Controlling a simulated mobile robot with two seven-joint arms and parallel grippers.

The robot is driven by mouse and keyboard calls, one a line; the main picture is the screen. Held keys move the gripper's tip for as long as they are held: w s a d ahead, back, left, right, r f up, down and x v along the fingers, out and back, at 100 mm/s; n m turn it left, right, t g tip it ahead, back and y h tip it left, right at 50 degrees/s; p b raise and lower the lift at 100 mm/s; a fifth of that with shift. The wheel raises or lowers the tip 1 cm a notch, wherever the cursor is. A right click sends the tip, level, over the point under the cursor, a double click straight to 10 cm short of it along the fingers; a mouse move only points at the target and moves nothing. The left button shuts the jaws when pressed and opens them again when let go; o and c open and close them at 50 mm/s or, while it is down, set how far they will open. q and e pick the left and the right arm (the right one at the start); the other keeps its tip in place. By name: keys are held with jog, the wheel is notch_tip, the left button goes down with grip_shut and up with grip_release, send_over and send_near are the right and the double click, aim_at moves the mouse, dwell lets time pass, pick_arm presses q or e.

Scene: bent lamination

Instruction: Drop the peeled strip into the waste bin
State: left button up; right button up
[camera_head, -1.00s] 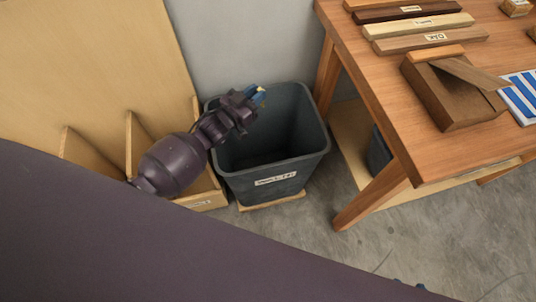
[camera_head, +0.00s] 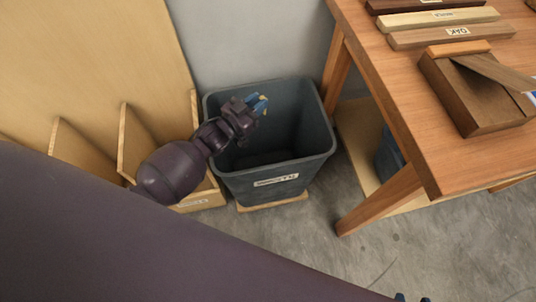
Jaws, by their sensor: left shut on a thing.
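The grey waste bin (camera_head: 305,168) stands on the floor left of the workbench, with a white label on its front and its mouth open upward. My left gripper (camera_head: 260,104) is over the bin's mouth, within its rim as seen from above. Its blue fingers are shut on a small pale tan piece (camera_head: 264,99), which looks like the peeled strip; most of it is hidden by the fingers. Small dark blue tips at the bottom edge look like my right gripper (camera_head: 411,298); their state does not show.
A wooden rack (camera_head: 128,140) with upright dividers stands close at the bin's left. The wooden workbench (camera_head: 420,130) at right carries labelled wood strips (camera_head: 450,36) and a brown block (camera_head: 470,95). A grey wall is behind the bin; concrete floor is clear in front.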

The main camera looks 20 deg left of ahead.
pick_arm(q)
jog(key=o, duration=0.8)
pick_arm(e)
jog(key=shift+s+d+f, duration=0.1)
jog(key=shift+s+f, duration=0.2)
pick_arm(q)
jog(key=p+v, duration=0.1)
jog(key=v, duration=0.6)
jog(key=shift+s, duration=0.25)
pick_arm(e)
jog(key=shift+s+d+m, duration=0.2)
jog(key=shift+s+m, duration=0.1)
jog(key=shift+s, duration=0.2)
pick_arm(q)
jog(key=shift+a, duration=0.1)
pick_arm(e)
jog(key=shift+w+r, duration=0.1)
jog(key=shift+w, duration=0.1)
